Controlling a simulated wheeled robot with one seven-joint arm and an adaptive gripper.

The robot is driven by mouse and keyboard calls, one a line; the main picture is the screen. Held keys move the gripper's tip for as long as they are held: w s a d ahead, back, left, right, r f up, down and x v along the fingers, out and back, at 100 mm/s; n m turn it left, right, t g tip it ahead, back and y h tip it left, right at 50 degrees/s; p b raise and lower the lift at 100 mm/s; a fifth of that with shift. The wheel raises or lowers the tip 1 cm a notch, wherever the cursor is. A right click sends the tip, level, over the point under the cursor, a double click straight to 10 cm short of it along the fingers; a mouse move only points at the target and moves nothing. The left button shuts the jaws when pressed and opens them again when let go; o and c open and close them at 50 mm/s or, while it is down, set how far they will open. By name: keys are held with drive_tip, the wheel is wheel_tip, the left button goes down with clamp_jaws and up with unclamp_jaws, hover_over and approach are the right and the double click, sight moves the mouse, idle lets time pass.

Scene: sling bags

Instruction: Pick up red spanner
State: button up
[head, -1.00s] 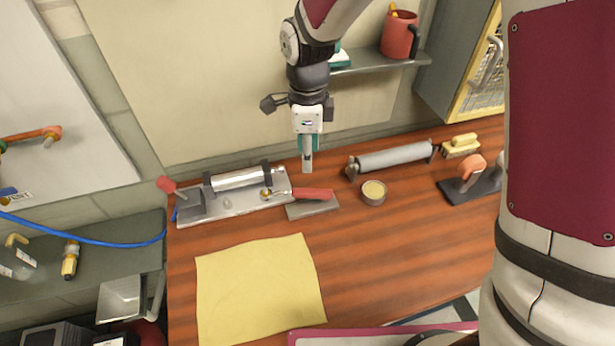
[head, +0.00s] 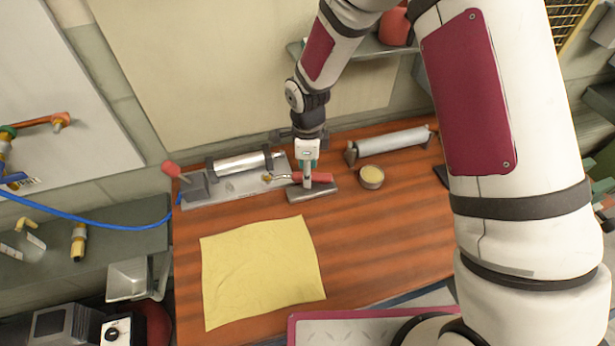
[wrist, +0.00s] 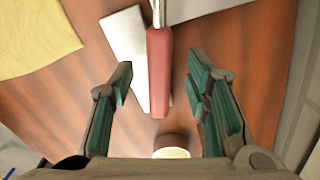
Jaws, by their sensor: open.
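The red spanner shows as a red handle (head: 318,177) with a metal shaft, lying across a grey plate (head: 303,194) on the wooden workbench. In the wrist view the handle (wrist: 160,75) runs up the picture, its shaft leaving at the top edge. My gripper (head: 307,184) is over the handle in the head view and hides part of it. In the wrist view my gripper (wrist: 162,82) is open, with one green-padded finger on each side of the handle. There is a gap on both sides, and nothing is held.
A metal base with a silver cylinder (head: 243,164) stands to the left. A grey roller (head: 392,140) and a small round tin (head: 371,177) are to the right; the tin also shows in the wrist view (wrist: 171,147). A yellow cloth (head: 262,270) lies in front. Bare wood is free right of it.

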drive_tip(key=shift+f, duration=0.8)
clamp_jaws()
drive_tip(key=shift+r, duration=0.2)
